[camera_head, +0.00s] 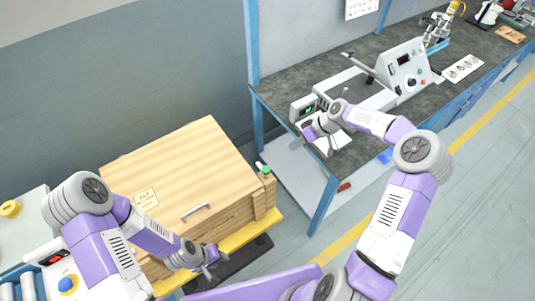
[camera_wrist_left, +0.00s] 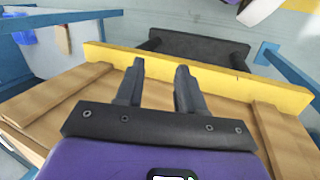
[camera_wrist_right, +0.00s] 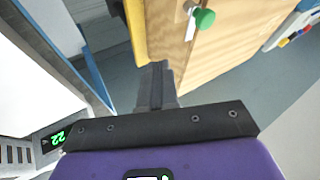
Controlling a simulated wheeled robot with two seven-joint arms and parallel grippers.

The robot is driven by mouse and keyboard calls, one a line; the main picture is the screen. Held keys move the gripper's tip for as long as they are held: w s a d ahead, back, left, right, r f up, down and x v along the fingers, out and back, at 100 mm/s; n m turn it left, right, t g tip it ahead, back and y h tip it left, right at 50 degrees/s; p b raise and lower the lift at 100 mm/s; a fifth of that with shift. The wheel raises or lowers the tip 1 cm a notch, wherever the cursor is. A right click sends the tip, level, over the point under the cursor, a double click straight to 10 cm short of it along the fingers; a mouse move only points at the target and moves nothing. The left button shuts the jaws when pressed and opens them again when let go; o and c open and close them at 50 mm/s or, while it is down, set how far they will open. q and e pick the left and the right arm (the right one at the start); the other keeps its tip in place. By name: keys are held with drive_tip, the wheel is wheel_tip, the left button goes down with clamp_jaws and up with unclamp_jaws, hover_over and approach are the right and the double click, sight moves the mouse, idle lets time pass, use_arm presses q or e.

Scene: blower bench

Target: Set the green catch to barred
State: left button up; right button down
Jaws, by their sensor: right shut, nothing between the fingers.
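The green catch (camera_head: 265,170) is a small green-tipped knob on the right side of the wooden crate (camera_head: 175,165). It shows at the top of the right wrist view (camera_wrist_right: 204,18), on a light metal stem against the wood. My right gripper (camera_head: 306,137) is shut and empty, beside the bench to the right of the crate. In the right wrist view its closed fingers (camera_wrist_right: 156,68) point toward the crate's edge, below and left of the catch, apart from it. My left gripper (camera_head: 213,262) is open and empty in front of the crate; its parted fingers (camera_wrist_left: 158,80) show in the left wrist view.
The crate has a metal handle (camera_head: 195,210) and a label, and sits on a yellow frame (camera_head: 225,257). The dark-topped bench (camera_head: 290,80) carries a grey machine (camera_head: 400,72) and a small unit with a green display (camera_wrist_right: 56,139), close to my right gripper. Open floor separates crate and bench.

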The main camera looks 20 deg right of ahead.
sight(263, 167)
drive_tip(key=shift+s+r, duration=0.15)
drive_tip(key=shift+s, duration=0.05)
drive_tip(key=a+f, duration=0.8)
drive_tip(key=a, duration=0.1)
drive_tip(key=shift+w+a+b, duration=0.25)
drive_tip(key=shift+w+b, duration=0.1)
drive_tip(key=shift+b, duration=0.05)
drive_tip(key=shift+d, duration=0.1)
